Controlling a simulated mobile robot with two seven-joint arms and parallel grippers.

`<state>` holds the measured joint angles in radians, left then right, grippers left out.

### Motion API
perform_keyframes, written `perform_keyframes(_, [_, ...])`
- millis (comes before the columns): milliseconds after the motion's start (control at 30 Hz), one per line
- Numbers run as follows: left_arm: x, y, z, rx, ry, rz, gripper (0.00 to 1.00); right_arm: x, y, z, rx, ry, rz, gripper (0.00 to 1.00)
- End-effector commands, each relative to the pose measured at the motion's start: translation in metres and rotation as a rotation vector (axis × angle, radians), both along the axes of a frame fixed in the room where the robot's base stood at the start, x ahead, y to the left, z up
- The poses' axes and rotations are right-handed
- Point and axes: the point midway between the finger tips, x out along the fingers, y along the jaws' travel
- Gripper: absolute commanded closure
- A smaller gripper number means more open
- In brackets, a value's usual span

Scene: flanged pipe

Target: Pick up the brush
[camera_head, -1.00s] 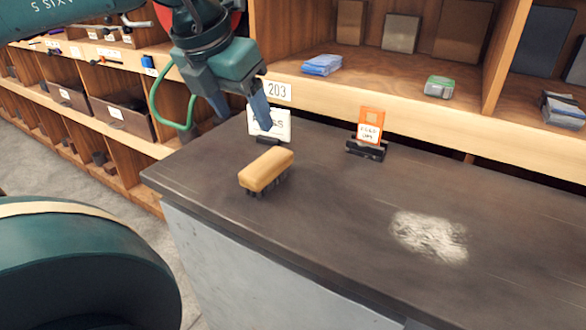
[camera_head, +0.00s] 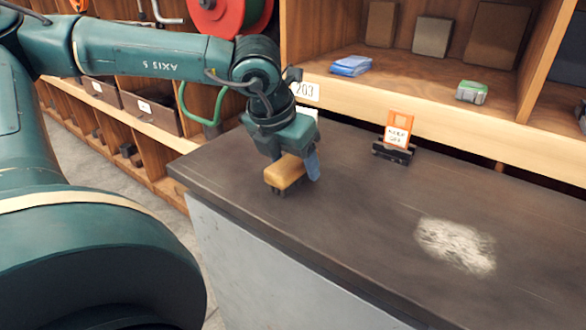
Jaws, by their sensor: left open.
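The brush (camera_head: 284,174) has a tan wooden back and dark bristles. It stands bristles down near the left end of the dark bench top (camera_head: 350,215). My left gripper (camera_head: 297,168) is open and low over the brush, pointing down. One blue-grey finger shows at the right side of the brush, and the other is mostly hidden behind it. The far end of the brush is covered by the gripper. I cannot tell whether the fingers touch it. My right gripper is not in view.
An orange and white card in a black holder (camera_head: 396,140) stands at the back of the bench. A white powdery patch (camera_head: 455,245) lies to the right. Wooden shelves (camera_head: 350,88) rise behind, with a blue packet and a green box. The bench middle is clear.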

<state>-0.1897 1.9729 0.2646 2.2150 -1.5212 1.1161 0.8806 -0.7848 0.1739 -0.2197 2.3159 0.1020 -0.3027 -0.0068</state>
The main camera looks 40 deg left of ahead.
Motion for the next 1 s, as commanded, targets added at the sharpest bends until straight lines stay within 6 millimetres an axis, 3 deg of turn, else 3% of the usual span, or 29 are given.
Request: perform_keyframes(1000, [0.0019,0.0003,-0.0073,0.001,-0.002,-0.001,0.35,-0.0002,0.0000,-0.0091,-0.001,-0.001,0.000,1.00])
